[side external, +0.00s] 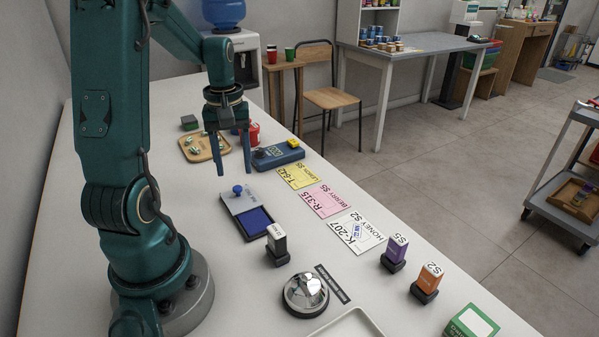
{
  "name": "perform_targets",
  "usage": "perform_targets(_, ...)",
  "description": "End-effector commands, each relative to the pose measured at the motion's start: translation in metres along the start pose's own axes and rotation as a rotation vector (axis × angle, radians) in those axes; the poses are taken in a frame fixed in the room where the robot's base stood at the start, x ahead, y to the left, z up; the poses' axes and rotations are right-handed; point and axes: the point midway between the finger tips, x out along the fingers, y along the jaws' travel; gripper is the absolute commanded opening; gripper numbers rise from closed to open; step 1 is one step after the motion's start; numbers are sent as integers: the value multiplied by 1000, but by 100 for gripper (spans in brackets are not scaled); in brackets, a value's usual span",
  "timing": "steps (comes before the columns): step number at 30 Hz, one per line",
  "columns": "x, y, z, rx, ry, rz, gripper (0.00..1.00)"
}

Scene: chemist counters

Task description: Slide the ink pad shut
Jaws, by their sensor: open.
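The ink pad (256,223) lies on the white counter in the side external view, with its blue inked surface uncovered toward the near right. Its light grey sliding lid (240,201) is drawn back toward the far left and carries a blue knob (237,189). My gripper (233,174) points down with its two fingers spread. In the picture the fingertips are just above the knob, one to each side of it. They touch nothing that I can see, and their exact height over the counter is hard to tell.
A blue device (278,154) stands behind the pad, near a wooden tray (205,147) of small items. A dark stamp (277,246) and a silver bell (306,294) stand in front. Yellow, pink and white cards (326,200) lie right. Purple (395,251) and orange (428,281) stamps stand farther right.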

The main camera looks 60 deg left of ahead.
Motion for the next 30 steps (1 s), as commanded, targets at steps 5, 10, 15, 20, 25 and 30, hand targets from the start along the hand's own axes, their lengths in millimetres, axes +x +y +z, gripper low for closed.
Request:
perform_targets(5, 24, 0, 2, 2, -5, -2, 56)
perform_targets(10, 40, 0, 1, 3, -2, -1, 56)
perform_targets(15, 44, 0, 1, 4, 1, 0, 56)
perform_targets(20, 44, 0, 1, 4, 1, 0, 56)
perform_targets(25, 44, 0, 1, 4, 1, 0, 0)
perform_targets(30, 44, 0, 1, 4, 1, 0, 0)
